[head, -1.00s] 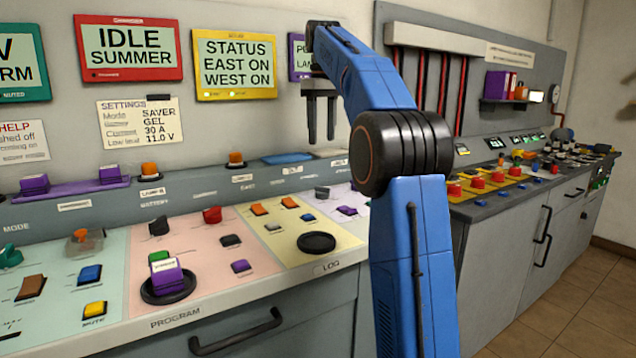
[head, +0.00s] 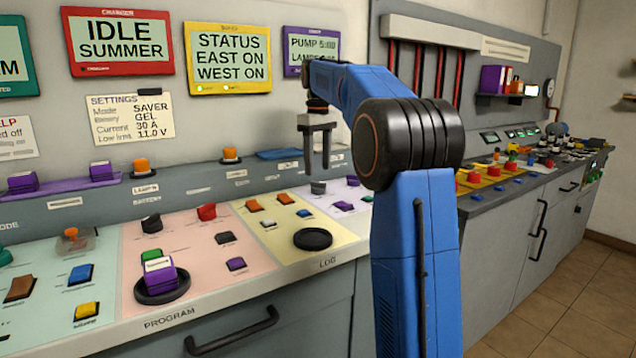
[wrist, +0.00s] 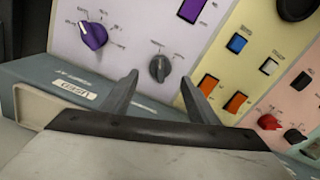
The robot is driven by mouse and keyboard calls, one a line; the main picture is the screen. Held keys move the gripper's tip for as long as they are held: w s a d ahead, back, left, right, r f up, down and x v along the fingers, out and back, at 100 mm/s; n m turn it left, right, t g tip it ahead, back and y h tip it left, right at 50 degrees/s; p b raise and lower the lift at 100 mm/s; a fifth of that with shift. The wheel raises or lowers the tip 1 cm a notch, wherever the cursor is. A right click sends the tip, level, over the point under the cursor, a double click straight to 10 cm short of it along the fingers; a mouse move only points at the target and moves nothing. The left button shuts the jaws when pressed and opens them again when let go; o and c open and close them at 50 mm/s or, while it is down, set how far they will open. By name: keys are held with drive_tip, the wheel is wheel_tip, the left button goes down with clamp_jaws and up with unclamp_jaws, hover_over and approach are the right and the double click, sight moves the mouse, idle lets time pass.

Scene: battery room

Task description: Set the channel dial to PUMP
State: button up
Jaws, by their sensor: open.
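A dark grey dial (wrist: 159,69) with a pointer and small marks around it sits on the lavender panel (wrist: 120,60). A purple dial (wrist: 93,35) with a white pointer line sits on the same panel. Their lettering is too small to read, so I cannot tell which is the channel dial. In the head view the grey dial (head: 318,187) shows just below my gripper (head: 316,165). My gripper is open and empty, pointing down above the panel. In the wrist view its fingertips (wrist: 160,80) appear on either side of the grey dial, apparently still above it.
A yellow panel (head: 283,240) with orange and blue switches and a black round base (head: 313,239) adjoins the lavender one. A raised grey ledge (head: 240,178) runs behind. A purple-framed screen (head: 312,45) reading PUMP hangs on the wall behind my arm.

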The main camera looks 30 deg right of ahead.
sight(318, 182)
drive_tip(key=shift+f, duration=3.05)
drive_tip(key=c, duration=1)
